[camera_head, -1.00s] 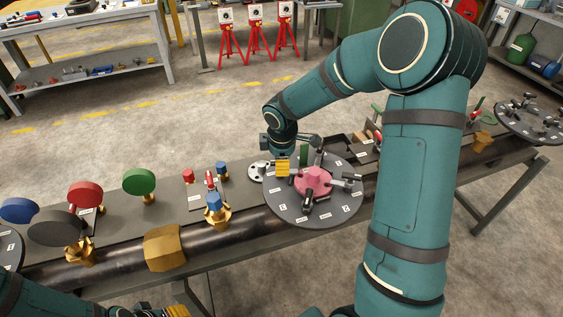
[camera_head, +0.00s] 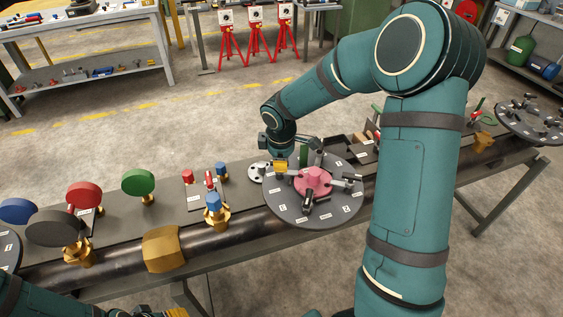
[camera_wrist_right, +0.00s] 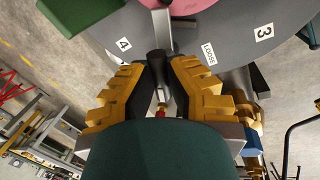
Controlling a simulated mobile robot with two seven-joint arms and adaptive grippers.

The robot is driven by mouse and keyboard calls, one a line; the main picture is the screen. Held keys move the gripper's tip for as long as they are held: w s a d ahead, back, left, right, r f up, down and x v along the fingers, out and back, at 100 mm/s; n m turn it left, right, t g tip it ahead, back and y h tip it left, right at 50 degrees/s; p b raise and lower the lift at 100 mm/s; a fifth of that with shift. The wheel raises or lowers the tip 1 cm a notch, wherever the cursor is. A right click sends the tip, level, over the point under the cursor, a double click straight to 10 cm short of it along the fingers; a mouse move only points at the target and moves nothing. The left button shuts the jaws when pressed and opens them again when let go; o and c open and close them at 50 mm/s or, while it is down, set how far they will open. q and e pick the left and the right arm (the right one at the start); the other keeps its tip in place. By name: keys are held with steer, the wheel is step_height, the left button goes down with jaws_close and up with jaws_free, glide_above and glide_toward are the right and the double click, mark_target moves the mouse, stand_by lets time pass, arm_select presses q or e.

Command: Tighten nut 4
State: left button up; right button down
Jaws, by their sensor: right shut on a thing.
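The grey flange disc (camera_head: 283,207) with a pink hub (camera_head: 314,181) and dark nuts around it stands on the bench pipe. My right gripper (camera_head: 281,166) is at the disc's far left edge. In the right wrist view, the yellow fingers of my right gripper (camera_wrist_right: 160,85) are closed around a dark cylindrical nut (camera_wrist_right: 156,63). A label "4" (camera_wrist_right: 123,44) is beside it on the disc, and a label "LOOSE" (camera_wrist_right: 208,53) is on the other side. The nut's lower end is partly hidden by the fingers. My left gripper (camera_head: 176,313) barely shows at the bottom edge; its jaws are unclear.
Red (camera_head: 85,194) and green (camera_head: 139,182) round handles stand on the bench to the left. A blue-topped brass valve (camera_head: 214,205) stands left of the disc. A second disc (camera_head: 530,118) is at the far right. My right arm covers the bench right of the flange.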

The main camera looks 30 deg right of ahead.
steer(key=shift+s+a+f+m+b, duration=0.1)
steer(key=shift+m+b, duration=0.35)
steer(key=shift+m, duration=0.85)
steer(key=c, duration=0.9)
jaws_free()
step_height(320, 180, up, 12)
steer(key=s+a, duration=0.1)
steer(key=shift+s+a, duration=0.2)
steer(key=shift+a, duration=0.15)
steer(key=shift+f, duration=0.1)
